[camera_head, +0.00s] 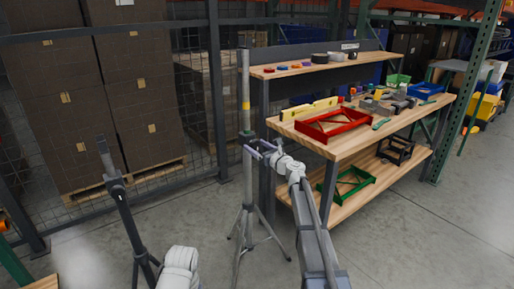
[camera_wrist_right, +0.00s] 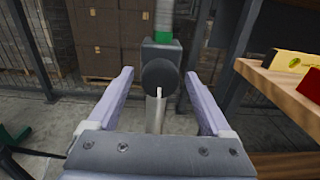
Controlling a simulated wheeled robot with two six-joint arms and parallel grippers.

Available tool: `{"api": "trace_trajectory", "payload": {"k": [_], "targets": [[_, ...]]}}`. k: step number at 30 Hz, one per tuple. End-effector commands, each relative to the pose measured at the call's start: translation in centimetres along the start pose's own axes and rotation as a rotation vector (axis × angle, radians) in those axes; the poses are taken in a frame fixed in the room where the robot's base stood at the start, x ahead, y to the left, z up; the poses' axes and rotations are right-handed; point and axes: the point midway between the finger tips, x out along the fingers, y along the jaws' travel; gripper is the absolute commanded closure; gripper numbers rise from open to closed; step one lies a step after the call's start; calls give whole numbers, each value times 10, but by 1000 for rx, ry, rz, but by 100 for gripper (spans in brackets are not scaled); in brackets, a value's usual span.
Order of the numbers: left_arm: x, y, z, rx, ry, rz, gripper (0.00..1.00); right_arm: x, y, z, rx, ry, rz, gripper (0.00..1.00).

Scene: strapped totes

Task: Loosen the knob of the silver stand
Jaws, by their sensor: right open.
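The silver stand (camera_head: 246,190) is an upright pole on tripod legs in the middle of the head view, with a yellow band higher up and a dark collar. In the right wrist view its dark round knob (camera_wrist_right: 159,76) faces me, with a white mark on it, on a dark block below a green band. My right gripper (camera_head: 257,148) is at collar height at the stand. In the right wrist view its open fingers (camera_wrist_right: 158,90) lie left and right of the knob, with gaps on both sides. My left gripper is not in view.
A wooden workbench (camera_head: 345,146) with a red frame (camera_head: 332,125) and a yellow level (camera_head: 310,108) stands close right of the stand. A dark stand-like pole (camera_head: 124,207) is at left. Stacked brown boxes (camera_head: 75,110) stand behind wire mesh. Floor between is clear.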

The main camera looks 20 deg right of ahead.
Motion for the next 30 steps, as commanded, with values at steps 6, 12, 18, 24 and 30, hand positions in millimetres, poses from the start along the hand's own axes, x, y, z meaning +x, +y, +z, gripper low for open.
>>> {"api": "trace_trajectory", "payload": {"k": [6,12,18,24,30], "targets": [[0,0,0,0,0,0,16,0,0,0,0,0,0,32],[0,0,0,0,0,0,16,0,0,0,0,0,0,55],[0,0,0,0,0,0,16,-1,0,0,0,0,0,77],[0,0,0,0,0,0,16,-1,0,0,0,0,0,100],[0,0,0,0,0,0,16,-1,0,0,-11,0,1,100]]}}
